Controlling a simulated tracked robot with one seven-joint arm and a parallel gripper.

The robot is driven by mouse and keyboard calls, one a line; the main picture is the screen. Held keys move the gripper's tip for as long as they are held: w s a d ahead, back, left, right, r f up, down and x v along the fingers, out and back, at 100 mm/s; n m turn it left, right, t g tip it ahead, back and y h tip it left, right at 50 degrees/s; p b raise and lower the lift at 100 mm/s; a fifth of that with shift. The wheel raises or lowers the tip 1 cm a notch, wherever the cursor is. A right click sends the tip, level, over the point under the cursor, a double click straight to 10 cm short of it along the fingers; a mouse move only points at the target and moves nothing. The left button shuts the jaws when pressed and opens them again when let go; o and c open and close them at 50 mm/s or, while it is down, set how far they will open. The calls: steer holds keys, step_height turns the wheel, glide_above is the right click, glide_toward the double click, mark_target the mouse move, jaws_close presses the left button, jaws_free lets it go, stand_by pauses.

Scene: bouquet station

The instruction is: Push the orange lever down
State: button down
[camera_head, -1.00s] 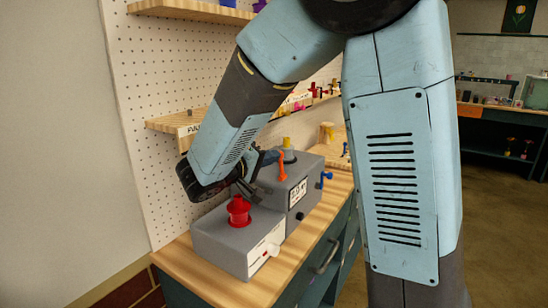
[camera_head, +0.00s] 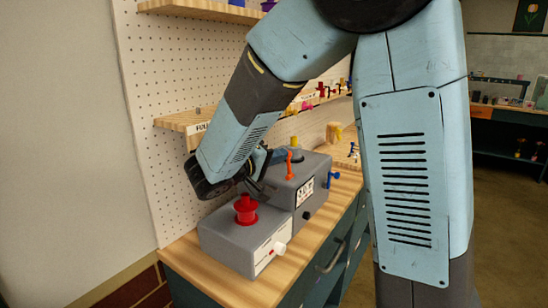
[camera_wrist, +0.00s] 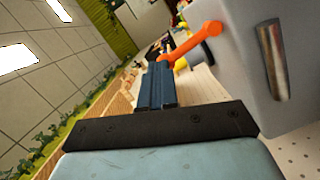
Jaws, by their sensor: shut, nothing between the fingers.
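The orange lever (camera_head: 289,164) stands on the side of the grey machine box (camera_head: 312,180) on the bench. It points up. My gripper (camera_head: 268,158) is beside the lever, to its left in the head view; whether it touches the lever I cannot tell. In the wrist view the orange lever (camera_wrist: 196,43) slants from an orange pivot on the grey box (camera_wrist: 245,60) down to the left, its lower end close to the tips of my gripper (camera_wrist: 157,68). The fingers are together and hold nothing.
A blue lever (camera_head: 333,177) and a yellow knob (camera_head: 295,142) are on the machine. A pegboard (camera_head: 165,110) with wooden shelves rises behind the bench.

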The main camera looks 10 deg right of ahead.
steer(key=shift+d, duration=0.2)
steer(key=w+a+f+v, duration=0.1)
steer(key=w+v, duration=0.1)
steer(key=v, duration=1.1)
steer(key=shift+w+a+r, duration=0.2)
steer(key=shift+w+a, duration=0.05)
steer(key=shift+a, duration=0.2)
